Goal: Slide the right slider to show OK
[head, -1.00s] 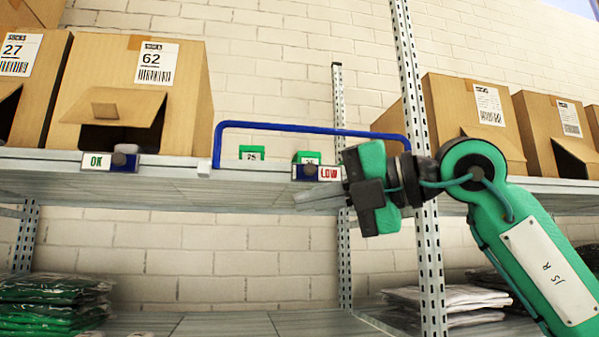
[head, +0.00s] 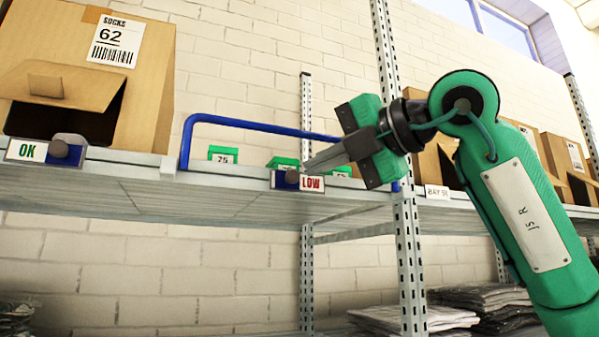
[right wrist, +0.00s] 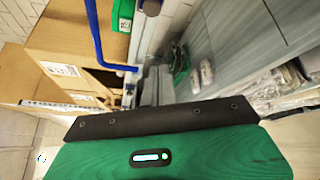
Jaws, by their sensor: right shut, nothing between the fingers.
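The right slider (head: 284,180) sits on the shelf's front edge. Its round dark knob (head: 291,177) is at its left part, over blue, and the red word LOW (head: 312,183) shows to the right of the knob. My right gripper (head: 308,164) is shut and empty. Its fingertips point left, just right of the knob and above the LOW label in the picture; I cannot tell if they touch. The left slider (head: 40,151) shows green OK, with its knob at the right. My left gripper is not in view.
A blue rail (head: 255,125) arches above the shelf edge (head: 130,175) behind the right slider. A SOCKS 62 box (head: 145,85) stands at left, and green tags (head: 222,154) lie behind the rail. A perforated upright post (head: 408,255) stands near my right arm.

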